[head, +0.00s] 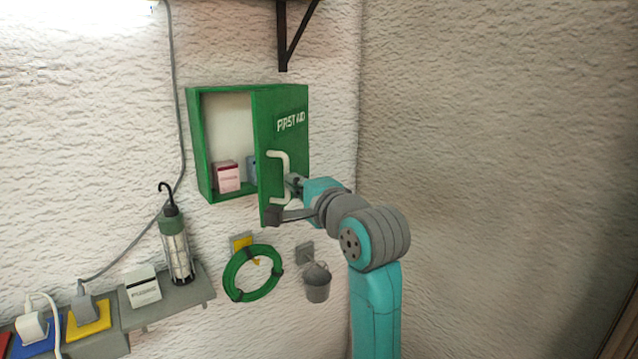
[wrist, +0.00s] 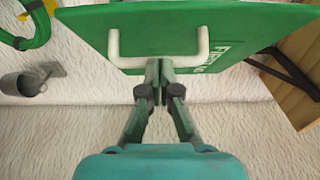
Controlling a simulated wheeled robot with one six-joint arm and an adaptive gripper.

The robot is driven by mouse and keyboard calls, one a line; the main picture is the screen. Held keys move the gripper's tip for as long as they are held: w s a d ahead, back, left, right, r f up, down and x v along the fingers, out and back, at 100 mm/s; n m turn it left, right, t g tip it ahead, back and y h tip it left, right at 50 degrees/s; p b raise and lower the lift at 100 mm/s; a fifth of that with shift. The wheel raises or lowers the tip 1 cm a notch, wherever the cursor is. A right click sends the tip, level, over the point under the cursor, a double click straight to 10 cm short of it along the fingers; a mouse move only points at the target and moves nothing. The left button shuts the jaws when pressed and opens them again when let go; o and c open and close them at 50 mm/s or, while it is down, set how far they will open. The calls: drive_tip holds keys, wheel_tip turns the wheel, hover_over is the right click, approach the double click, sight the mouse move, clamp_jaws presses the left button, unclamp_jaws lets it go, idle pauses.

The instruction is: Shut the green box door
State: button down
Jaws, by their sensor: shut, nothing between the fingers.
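The green first-aid box (head: 195,150) hangs on the wall in the head view. Its green door (head: 290,100) stands partly open, swung outward, with its outer face and lettering showing. The door also fills the top of the wrist view (wrist: 80,22). A white handle (head: 285,170) sits near the door's free edge; the wrist view shows it too (wrist: 125,62). My gripper (head: 290,187) is at the door's outer side, beside the handle. In the wrist view its closed fingers (wrist: 160,66) reach the handle bar's middle; I cannot tell whether they touch it.
Small cartons (head: 227,177) stand inside the box. Below hang a green hose coil (head: 232,283) and a grey bucket (head: 316,286). A shelf (head: 190,300) with a work lamp (head: 176,250) is at the lower left. A dark bracket (head: 282,35) is above. The right wall is bare.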

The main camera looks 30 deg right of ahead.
sight(258, 182)
drive_tip(key=w+a+m+h, duration=0.1)
drive_tip(key=w+a+h, duration=0.1)
drive_tip(key=w+a+m+h, duration=0.2)
drive_tip(key=w+a, duration=0.1)
drive_tip(key=shift+a+g, duration=0.3)
drive_tip(key=shift+a, duration=0.05)
drive_tip(key=w+a+m+g+h, duration=0.2)
drive_tip(key=w+a+h, duration=0.3)
drive_tip(key=w, duration=0.4)
drive_tip(key=shift+w+r+m, duration=0.2)
drive_tip(key=shift+w+m, duration=0.15)
drive_tip(key=shift+m, duration=0.35)
drive_tip(key=shift+r, duration=0.1)
